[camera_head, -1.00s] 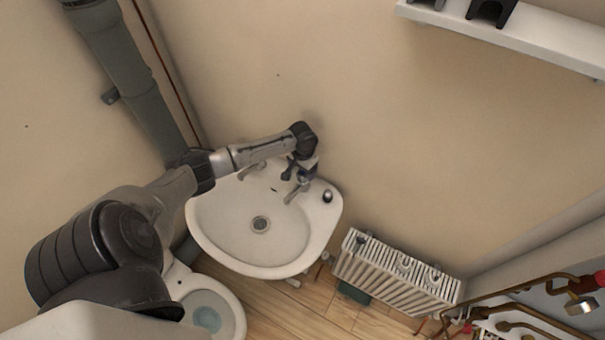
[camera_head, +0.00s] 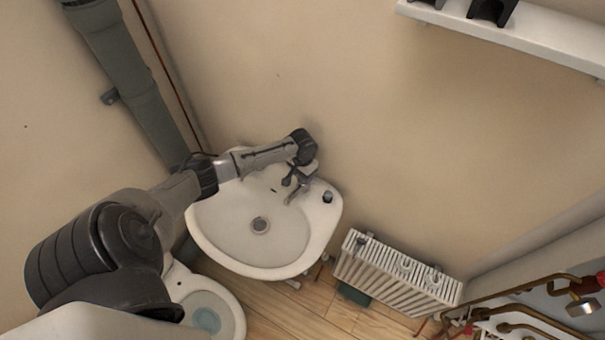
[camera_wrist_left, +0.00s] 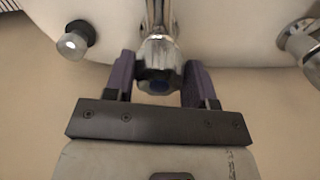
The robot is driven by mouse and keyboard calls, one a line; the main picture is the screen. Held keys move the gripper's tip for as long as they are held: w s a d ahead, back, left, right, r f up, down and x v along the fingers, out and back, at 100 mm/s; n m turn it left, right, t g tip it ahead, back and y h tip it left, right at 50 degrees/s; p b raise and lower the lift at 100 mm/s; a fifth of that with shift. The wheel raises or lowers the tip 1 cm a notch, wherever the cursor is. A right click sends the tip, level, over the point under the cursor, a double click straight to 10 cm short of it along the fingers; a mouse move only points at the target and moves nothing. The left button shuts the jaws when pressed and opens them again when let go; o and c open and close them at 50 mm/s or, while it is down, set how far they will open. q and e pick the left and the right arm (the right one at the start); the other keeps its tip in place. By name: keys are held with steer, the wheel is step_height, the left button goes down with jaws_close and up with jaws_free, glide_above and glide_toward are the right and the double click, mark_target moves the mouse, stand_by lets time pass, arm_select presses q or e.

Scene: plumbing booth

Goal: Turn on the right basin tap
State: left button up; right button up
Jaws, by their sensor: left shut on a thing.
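The right basin tap (camera_head: 292,197) is a chrome tap at the back right of the white basin (camera_head: 225,228). My left gripper (camera_head: 297,178) reaches down over it from the wall side. In the left wrist view, its two purple fingers stand on either side of the tap's chrome head (camera_wrist_left: 158,52), which has a blue spot, and it is shut on that head. Whether water runs cannot be made out. The left basin tap (camera_wrist_left: 302,42) shows at the right of the left wrist view; in the head view my arm hides it. My right gripper is not in view.
A small round-topped fitting (camera_head: 328,197) sits on the basin's rim right of the tap, and also shows in the left wrist view (camera_wrist_left: 72,45). A white radiator (camera_head: 395,273) stands at right, a toilet (camera_head: 212,300) below, and a grey pipe (camera_head: 140,95) at left.

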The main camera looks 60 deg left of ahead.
arm_select(q)
steer(key=c, duration=0.3)
steer(key=shift+r+n+p, duration=0.15)
steer(key=shift+n+p, duration=0.15)
steer(key=shift+p, duration=0.35)
steer(key=shift+c, duration=0.2)
steer(key=n+p, duration=0.2)
steer(key=p, duration=0.1)
steer(key=n+p, duration=0.3)
steer(key=p, duration=0.1)
steer(key=shift+w+d+r+n, duration=0.1)
steer(key=shift+d+n, duration=0.05)
steer(key=shift+n, duration=0.15)
steer(key=n+p, duration=0.2)
steer(key=n, duration=0.1)
steer(key=shift+n+p, duration=0.3)
steer(key=shift+p, duration=0.05)
steer(key=n+p, duration=0.1)
steer(key=n, duration=0.1)
steer(key=shift+w+n, duration=0.1)
steer(key=shift+n, duration=0.3)
steer(key=n+p, duration=0.1)
steer(key=n, duration=0.2)
steer(key=shift+n+p, duration=0.3)
steer(key=shift+p, duration=0.05)
steer(key=n, duration=0.3)
steer(key=shift+w+f, duration=0.1)
steer(key=shift+f, duration=0.1)
steer(key=shift+n+p, duration=0.45)
steer(key=shift+n, duration=1.45)
